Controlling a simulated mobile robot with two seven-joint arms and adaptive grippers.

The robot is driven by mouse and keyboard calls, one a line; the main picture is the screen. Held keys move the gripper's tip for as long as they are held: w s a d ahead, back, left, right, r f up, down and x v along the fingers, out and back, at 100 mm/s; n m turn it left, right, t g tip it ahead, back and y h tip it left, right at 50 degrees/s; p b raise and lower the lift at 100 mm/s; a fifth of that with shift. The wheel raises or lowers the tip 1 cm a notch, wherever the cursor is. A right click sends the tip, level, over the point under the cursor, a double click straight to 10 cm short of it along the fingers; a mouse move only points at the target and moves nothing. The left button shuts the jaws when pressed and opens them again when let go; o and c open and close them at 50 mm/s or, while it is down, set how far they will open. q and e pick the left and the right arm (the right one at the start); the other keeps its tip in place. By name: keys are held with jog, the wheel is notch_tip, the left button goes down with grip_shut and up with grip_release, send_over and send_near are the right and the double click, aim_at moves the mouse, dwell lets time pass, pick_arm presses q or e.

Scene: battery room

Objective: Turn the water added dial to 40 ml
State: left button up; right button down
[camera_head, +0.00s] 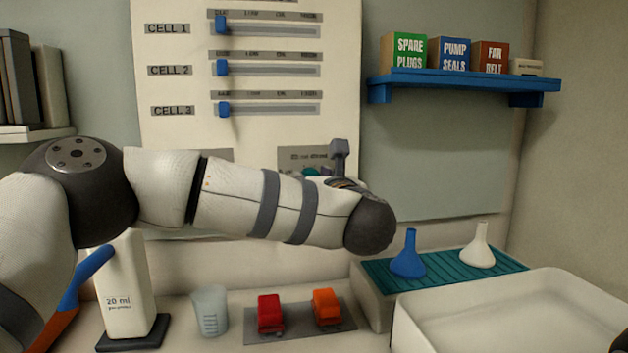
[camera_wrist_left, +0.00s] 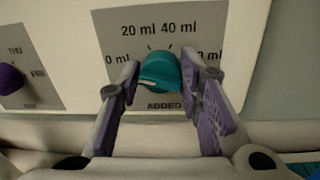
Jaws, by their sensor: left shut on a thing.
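The water added dial (camera_wrist_left: 158,76) is a teal knob on a grey plate (camera_wrist_left: 206,22) marked 0, 20 and 40 ml, with a partly hidden ml mark at right. My left gripper (camera_wrist_left: 161,64) has one purple-padded finger on each side of the dial and is shut on it. I cannot tell exactly which mark the dial points to. In the head view my own left forearm covers most of the dial plate (camera_head: 303,155); only a bit of teal (camera_head: 312,171) and part of the left gripper (camera_head: 340,156) show.
A purple knob (camera_wrist_left: 10,78) with THU and FRI marks is left of the dial. Cell sliders (camera_head: 268,68) are above my arm. Below are a white 20 ml bottle (camera_head: 122,290), a beaker (camera_head: 209,311), red (camera_head: 270,314) and orange (camera_head: 326,307) items, two funnels and a white tray (camera_head: 510,312).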

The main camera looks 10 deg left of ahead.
pick_arm(q)
jog(key=shift+d+f+m+t+h, duration=0.1)
jog(key=shift+f+m+t+h, duration=0.05)
jog(key=shift+m, duration=3.3)
jog(key=shift+f+m+t+h, duration=0.1)
jog(key=shift+f+m+t, duration=0.1)
jog(key=shift+m, duration=3.2)
jog(key=shift+d+f+m+t+h, duration=0.1)
jog(key=shift+m+t+h, duration=0.05)
jog(key=shift+m, duration=3.3)
jog(key=o, duration=1.1)
jog(key=shift+a, duration=0.1)
jog(key=shift+r, duration=0.1)
jog(key=v, duration=1.2)
